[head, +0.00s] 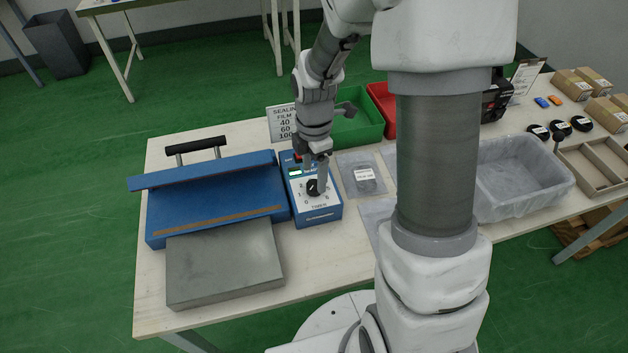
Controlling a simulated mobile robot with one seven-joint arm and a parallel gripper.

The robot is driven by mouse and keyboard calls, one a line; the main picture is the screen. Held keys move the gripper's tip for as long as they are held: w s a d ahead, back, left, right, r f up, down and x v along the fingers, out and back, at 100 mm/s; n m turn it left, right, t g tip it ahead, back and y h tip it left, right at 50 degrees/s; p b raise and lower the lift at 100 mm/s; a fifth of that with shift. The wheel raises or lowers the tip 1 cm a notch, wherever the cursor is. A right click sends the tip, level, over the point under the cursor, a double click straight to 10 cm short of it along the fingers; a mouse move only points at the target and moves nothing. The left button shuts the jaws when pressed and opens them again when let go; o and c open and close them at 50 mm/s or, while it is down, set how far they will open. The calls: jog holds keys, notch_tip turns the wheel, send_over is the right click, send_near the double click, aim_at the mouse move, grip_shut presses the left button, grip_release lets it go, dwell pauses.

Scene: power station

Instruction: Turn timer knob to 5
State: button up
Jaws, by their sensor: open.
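The black timer knob (313,188) sits on the white dial face of a blue timer box (322,215), at the right of a blue sealing machine (215,200). Numbers ring the dial, with 0 at lower left. I cannot read the knob's pointer position for sure. My gripper (315,184) points down over the dial, with its fingers spread at either side of the knob. I cannot tell whether the fingers touch it. The gripper and wrist hide part of the box's upper face.
A grey metal plate (225,265) lies in front of the sealer. A sign (282,123), a green bin (357,127) and a red bin (381,100) stand behind. Clear bags (361,176) lie at the right. My own column hides the table's middle.

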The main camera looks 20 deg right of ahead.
aim_at(314, 188)
jog(key=shift+f, duration=1.5)
jog(key=shift+c, duration=0.2)
grip_shut()
